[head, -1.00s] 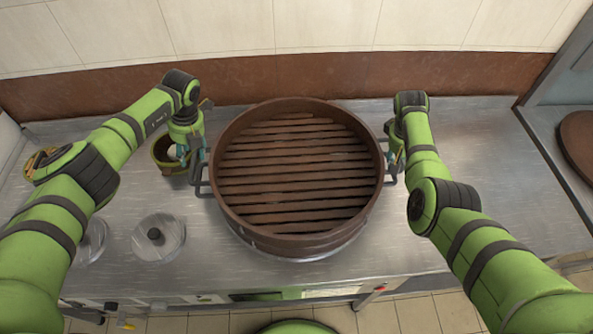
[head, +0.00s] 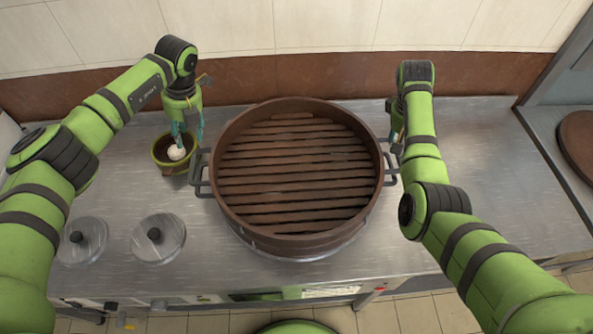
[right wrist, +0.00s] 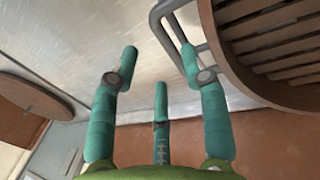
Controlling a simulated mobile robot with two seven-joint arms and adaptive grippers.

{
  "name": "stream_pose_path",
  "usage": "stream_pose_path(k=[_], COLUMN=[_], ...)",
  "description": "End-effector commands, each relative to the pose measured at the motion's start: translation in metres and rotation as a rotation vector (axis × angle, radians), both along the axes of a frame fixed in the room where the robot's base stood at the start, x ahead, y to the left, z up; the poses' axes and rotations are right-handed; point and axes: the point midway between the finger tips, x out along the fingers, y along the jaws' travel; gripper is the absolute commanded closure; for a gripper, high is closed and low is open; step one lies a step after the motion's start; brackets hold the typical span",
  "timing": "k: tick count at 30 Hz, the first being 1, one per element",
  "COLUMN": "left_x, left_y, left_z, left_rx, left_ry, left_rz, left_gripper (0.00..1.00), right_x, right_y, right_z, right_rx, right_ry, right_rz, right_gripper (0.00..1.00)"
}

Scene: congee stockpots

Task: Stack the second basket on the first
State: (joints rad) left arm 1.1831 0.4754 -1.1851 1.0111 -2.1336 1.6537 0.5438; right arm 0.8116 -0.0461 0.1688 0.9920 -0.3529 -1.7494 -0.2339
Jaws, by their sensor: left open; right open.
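A large round brown basket (head: 295,165) with a slatted floor sits in the middle of the steel counter. It has a dark handle on its left and another on its right. A lower brown band shows under its front rim; I cannot tell whether it is a separate basket. My left gripper (head: 188,134) is open, left of the basket, apart from its left handle and above a small bowl. My right gripper (right wrist: 158,66) is open and empty, beside the right handle (right wrist: 172,25) but apart from it. In the head view my right arm largely hides it.
A small green-brown bowl (head: 167,166) holding a white round thing stands left of the basket. Two metal lids (head: 158,238) with black knobs lie at the front left. A brown round thing (head: 580,140) is at the right edge. Counter on the right is clear.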

Motion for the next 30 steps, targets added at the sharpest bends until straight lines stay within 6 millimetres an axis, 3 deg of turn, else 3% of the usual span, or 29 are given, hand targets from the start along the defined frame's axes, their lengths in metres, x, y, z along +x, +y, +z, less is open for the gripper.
stream_pose_path(k=[3, 9, 30], left_x=[0.000, 0.000, 0.000], left_y=[0.000, 0.000, 0.000], left_z=[0.000, 0.000, 0.000], left_rx=[0.000, 0.000, 0.000], left_ry=[0.000, 0.000, 0.000], left_rz=[0.000, -0.001, -0.001], left_gripper=[0.55, 0.55, 0.55], right_x=[0.001, -0.001, -0.001], right_y=[0.004, 0.008, 0.008], right_z=[0.022, 0.039, 0.040], right_rx=[0.000, 0.000, 0.000], right_ry=[-0.004, 0.000, 0.000], right_rz=[0.000, -0.001, -0.001], right_gripper=[0.54, 0.54, 0.54])
